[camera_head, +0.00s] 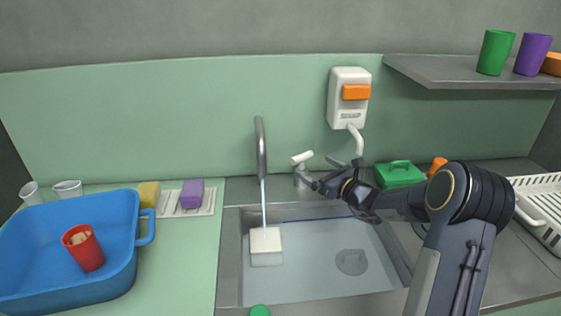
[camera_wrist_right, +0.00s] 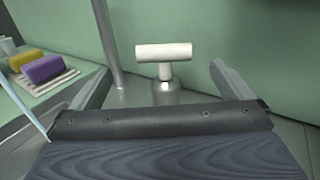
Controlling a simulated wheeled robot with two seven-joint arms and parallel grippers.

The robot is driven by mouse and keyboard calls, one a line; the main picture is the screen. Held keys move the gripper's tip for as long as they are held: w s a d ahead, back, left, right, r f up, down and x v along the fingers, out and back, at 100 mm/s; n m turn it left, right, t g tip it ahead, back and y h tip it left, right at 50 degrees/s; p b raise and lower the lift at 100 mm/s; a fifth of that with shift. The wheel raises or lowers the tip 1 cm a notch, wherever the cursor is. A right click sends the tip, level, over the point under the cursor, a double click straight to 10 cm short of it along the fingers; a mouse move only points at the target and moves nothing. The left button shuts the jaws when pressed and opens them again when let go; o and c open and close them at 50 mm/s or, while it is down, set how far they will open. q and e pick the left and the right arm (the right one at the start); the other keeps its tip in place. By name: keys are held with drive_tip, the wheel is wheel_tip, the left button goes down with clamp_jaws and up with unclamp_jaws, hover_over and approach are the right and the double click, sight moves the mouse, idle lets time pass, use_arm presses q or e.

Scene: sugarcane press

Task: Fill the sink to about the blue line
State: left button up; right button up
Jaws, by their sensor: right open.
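The grey sink (camera_head: 320,288) sits in the counter. A thin blue line (camera_head: 312,219) shows along its upper back wall. A tall faucet (camera_head: 260,145) has a thin pale stream (camera_head: 263,200) below its spout, reaching a white block (camera_head: 266,246) in the sink. A round grey patch (camera_head: 351,262) shows on the sink's floor; the water level is hard to tell. The faucet's white handle (camera_head: 302,157) stands right of the spout. My right gripper (camera_head: 318,172) is open close to this handle; in the right wrist view the white crossbar (camera_wrist_right: 164,51) lies ahead between its fingers. My left gripper is out of view.
A blue tub (camera_head: 130,272) with a red cup (camera_head: 83,248) stands left. Sponges sit on a ribbed tray (camera_head: 170,208). A white dispenser (camera_head: 348,98) hangs behind my right gripper. A green box (camera_head: 399,174) and white rack (camera_head: 540,200) are right. A green disc (camera_head: 260,311) lies at the front edge.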

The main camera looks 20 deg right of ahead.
sight(305, 160)
drive_tip(key=shift+m, duration=0.3)
drive_tip(key=x, duration=0.4)
drive_tip(key=p+x, duration=0.1)
drive_tip(key=x, duration=0.3)
drive_tip(key=shift+w+d+f, duration=0.15)
drive_tip(key=shift+d+f, duration=0.05)
drive_tip(key=shift+f, duration=0.05)
drive_tip(key=c, duration=0.7)
